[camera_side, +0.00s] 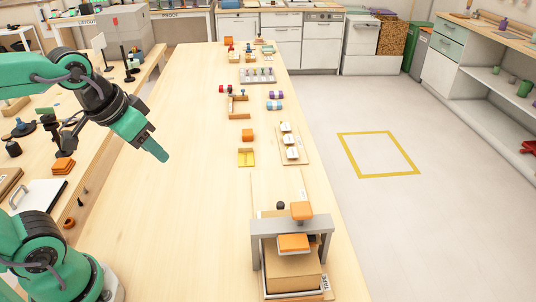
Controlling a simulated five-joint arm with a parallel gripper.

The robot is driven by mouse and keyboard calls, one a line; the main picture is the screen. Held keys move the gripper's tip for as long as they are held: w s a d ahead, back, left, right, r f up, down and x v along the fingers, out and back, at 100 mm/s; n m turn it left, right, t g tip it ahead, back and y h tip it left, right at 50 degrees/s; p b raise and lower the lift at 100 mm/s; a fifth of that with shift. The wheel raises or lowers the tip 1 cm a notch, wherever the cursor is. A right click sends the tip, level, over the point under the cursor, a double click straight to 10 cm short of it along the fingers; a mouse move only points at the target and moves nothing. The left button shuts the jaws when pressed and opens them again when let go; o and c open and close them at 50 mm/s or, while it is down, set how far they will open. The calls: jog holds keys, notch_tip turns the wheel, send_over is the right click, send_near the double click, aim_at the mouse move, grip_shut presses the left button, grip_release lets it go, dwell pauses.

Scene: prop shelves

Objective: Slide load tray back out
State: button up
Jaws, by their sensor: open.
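A grey arch-shaped press frame (256,228) stands at the near right of the table. An orange block (301,210) is on top of it and an orange pad (293,243) is beneath its crossbar. A cardboard box (292,270) sits under the pad, in what looks like the load tray (294,297), whose pale rim shows at the box's near edge. Whether the pad touches the box I cannot tell. My gripper (162,153) hangs over the left part of the table, well away from the press. It is open and nothing shows in it.
A board with white blocks (290,145), a yellow tray (246,158) and an orange block (248,135) lie beyond the press. A small dark knob (281,206) is just behind it. The table between my gripper and the press is clear.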

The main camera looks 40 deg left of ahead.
jog(key=w+d+g, duration=0.2)
jog(key=w+d, duration=0.1)
jog(key=w, duration=0.4)
jog(key=g, duration=0.3)
send_over(280, 203)
notch_tip(280, 203, down, 14)
jog(key=shift+d+r, duration=0.1)
jog(key=shift+r, duration=0.05)
jog(key=shift+f, duration=3.9)
jog(key=shift+c, duration=0.2)
grip_shut()
